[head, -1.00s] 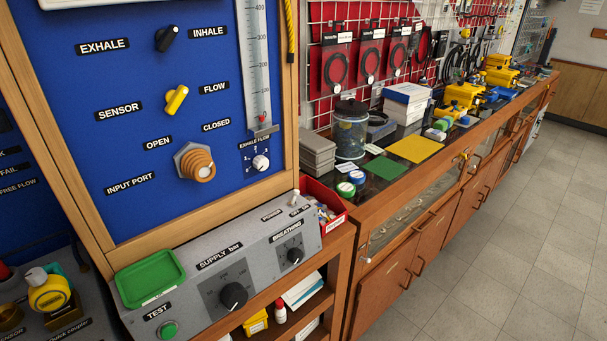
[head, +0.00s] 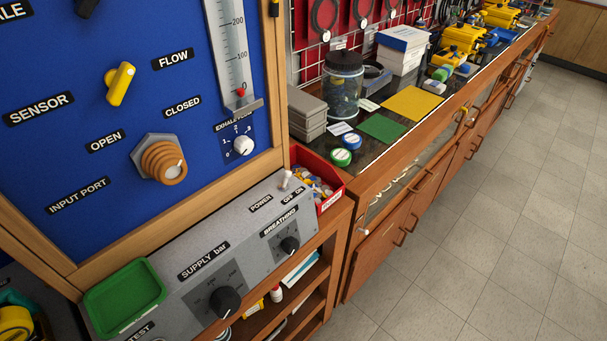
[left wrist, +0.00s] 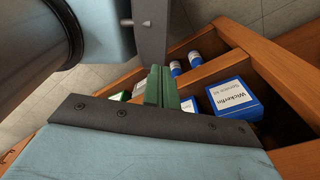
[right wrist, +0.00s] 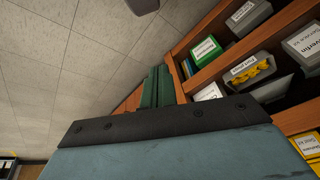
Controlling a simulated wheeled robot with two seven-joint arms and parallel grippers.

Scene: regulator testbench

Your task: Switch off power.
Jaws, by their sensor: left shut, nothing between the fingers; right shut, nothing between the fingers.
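The power switch (head: 286,180) is a small pale toggle at the top right of the grey control box (head: 190,262), beside the POWER and OFF/ON labels. Which way the toggle leans is too small to tell. Neither gripper shows in the head view. In the left wrist view my left gripper (left wrist: 160,80) is shut and empty, in front of wooden shelving with blue and white boxes. In the right wrist view my right gripper (right wrist: 157,80) is shut and empty, with shelves of boxes behind it and to its right.
The box top also carries a supply knob (head: 224,301), a breathing knob (head: 289,245) and a green tray (head: 124,298). A red bin (head: 325,188) of small parts stands close to the switch. A blue panel (head: 60,150) rises behind. The floor (head: 480,230) at right is clear.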

